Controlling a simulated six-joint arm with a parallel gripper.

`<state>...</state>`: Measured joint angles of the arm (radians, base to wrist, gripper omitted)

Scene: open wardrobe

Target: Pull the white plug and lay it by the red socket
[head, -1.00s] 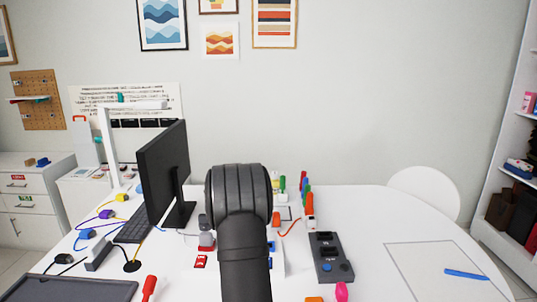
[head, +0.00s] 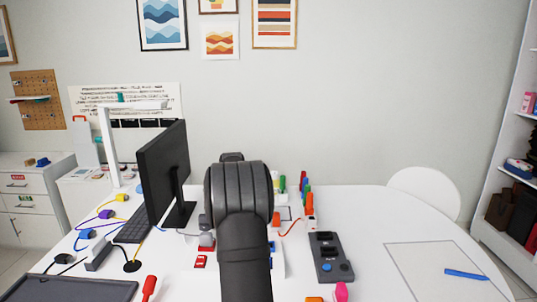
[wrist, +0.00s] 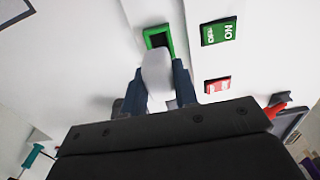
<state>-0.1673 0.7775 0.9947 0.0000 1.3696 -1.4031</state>
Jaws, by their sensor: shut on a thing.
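The white plug (wrist: 157,68) is between the fingers of my gripper (wrist: 160,88) in the wrist view, and the gripper is shut on it. The plug's far end overlaps a green-framed socket (wrist: 168,30) with a dark opening partly visible. I cannot tell whether the plug is seated in it or held just in front. No red-framed socket can be made out with certainty. In the head view my arm hides the gripper, the plug and the sockets behind it.
In the wrist view a green labelled switch plate (wrist: 219,31) and a red one (wrist: 217,86) lie to the right of the plug. In the head view a monitor (head: 163,175) stands left of my arm, and a dark control box (head: 328,258) lies right. The table's right side is mostly clear.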

